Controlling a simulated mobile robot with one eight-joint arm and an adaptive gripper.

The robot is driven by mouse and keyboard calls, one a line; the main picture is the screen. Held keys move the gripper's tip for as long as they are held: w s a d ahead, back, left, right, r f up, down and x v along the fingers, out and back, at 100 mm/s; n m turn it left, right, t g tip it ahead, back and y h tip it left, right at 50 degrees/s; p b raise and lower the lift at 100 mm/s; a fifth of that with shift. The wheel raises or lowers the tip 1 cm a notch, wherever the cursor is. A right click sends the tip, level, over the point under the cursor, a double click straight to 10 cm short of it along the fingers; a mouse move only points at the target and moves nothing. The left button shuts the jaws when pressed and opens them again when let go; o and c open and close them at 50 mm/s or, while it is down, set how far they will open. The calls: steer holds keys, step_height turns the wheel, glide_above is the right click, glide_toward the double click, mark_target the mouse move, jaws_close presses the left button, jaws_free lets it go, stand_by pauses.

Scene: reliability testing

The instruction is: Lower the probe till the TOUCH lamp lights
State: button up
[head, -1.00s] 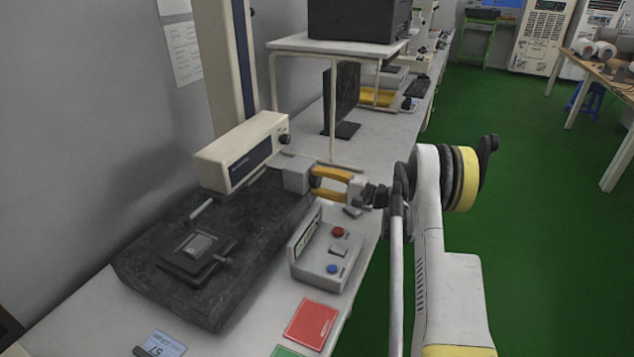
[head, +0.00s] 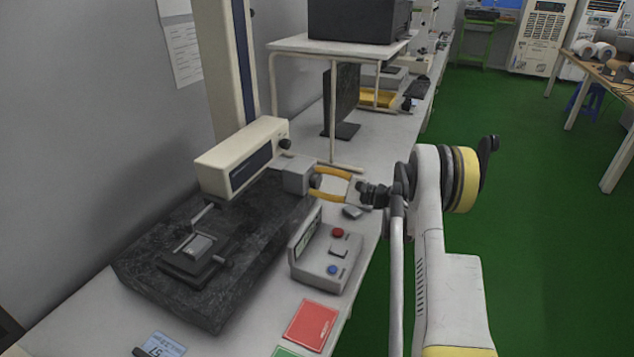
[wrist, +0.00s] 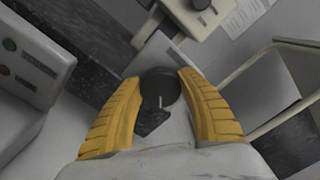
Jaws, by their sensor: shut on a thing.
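My gripper (head: 335,184) is shut on a dark round knob (wrist: 160,88) with a white mark, on the side of a grey block (head: 298,175). Its yellow fingers lie on either side of the knob. The cream measuring head (head: 240,158) sits on a tall column (head: 222,65). The light, thin probe (head: 203,214) extends below the head, close to the grey workpiece (head: 199,246) in a dark fixture. I cannot tell whether they touch.
The dark stone base (head: 175,285) fills the bench's left part. A red booklet (head: 310,324) and a small display device (head: 165,345) lie in front. A shelf (head: 345,47) with a dark box stands behind.

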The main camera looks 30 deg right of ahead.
stand_by(0.3)
steer(key=o, duration=1.2)
steer(key=v, duration=1.2)
